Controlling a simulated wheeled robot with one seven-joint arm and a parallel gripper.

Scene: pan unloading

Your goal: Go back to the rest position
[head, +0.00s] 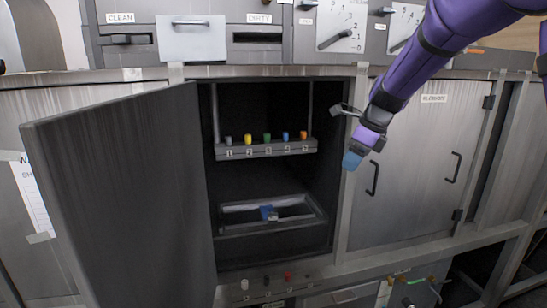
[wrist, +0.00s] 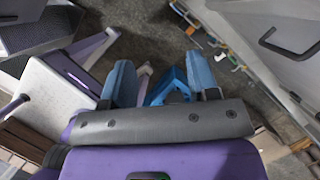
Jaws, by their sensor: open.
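My gripper (head: 352,160) hangs in front of the right edge of the open cabinet, beside the closed cabinet door on the right. Its blue fingers point down in the head view. In the wrist view my gripper (wrist: 160,82) has its two blue fingers spread apart, with nothing held between them. A blue shape (wrist: 172,84) shows beyond the fingers, lower down; I cannot tell what it is. My purple arm comes in from the upper right of the head view.
The dark cabinet door (head: 125,190) stands open on the left. Inside the cabinet are a shelf with several coloured knobs (head: 266,149) and a lower tray (head: 235,233) holding a small blue and grey item. A closed door (head: 415,170) with handles is on the right.

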